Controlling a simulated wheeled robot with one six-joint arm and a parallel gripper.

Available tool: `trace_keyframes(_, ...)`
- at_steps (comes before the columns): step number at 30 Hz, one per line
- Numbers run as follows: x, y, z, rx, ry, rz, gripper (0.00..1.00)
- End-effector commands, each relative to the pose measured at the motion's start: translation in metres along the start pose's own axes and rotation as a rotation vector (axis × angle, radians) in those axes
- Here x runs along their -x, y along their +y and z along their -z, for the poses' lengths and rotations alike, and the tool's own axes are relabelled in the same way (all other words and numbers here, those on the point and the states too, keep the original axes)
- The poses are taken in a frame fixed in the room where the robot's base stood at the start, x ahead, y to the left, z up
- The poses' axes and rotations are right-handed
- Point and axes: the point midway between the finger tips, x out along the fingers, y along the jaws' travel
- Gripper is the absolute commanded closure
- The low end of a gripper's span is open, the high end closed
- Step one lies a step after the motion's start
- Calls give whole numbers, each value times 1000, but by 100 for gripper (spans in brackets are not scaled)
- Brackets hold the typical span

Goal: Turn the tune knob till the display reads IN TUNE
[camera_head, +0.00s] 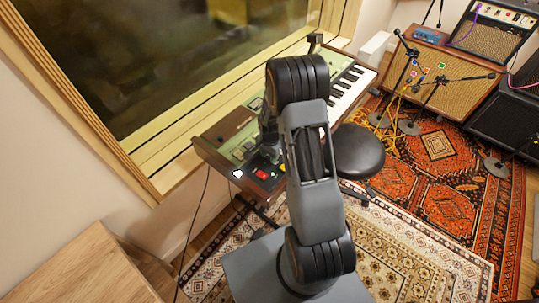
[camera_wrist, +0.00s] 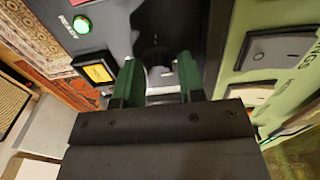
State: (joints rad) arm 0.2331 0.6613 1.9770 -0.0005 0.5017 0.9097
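My gripper (camera_wrist: 159,78) shows in the wrist view as two green fingers standing apart, with a gap between them. A dark round knob-like part (camera_wrist: 155,48) lies just beyond the fingertips, on the dark panel; whether they touch it cannot be told. It may be the tune knob, but no label is readable. In the head view my arm covers much of the keyboard instrument (camera_head: 226,150) and its knob. A small red lit patch (camera_head: 262,174) shows on its panel; no text is readable, so the display's reading cannot be told.
In the wrist view, a green-lit round button (camera_wrist: 82,24) and an amber square (camera_wrist: 98,72) sit left of the fingers, and a grey rocker switch (camera_wrist: 272,46) right. In the head view, a black stool (camera_head: 357,150) stands beside the keyboard; amplifiers (camera_head: 440,75) and microphone stands are farther right.

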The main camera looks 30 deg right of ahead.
Motion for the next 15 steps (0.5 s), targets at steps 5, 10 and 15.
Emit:
trace_keyframes(5,0,0,0,0,0,0,81)
trace_keyframes(10,0,0,0,0,0,0,97)
trace_keyframes(15,0,0,0,10,0,0,98)
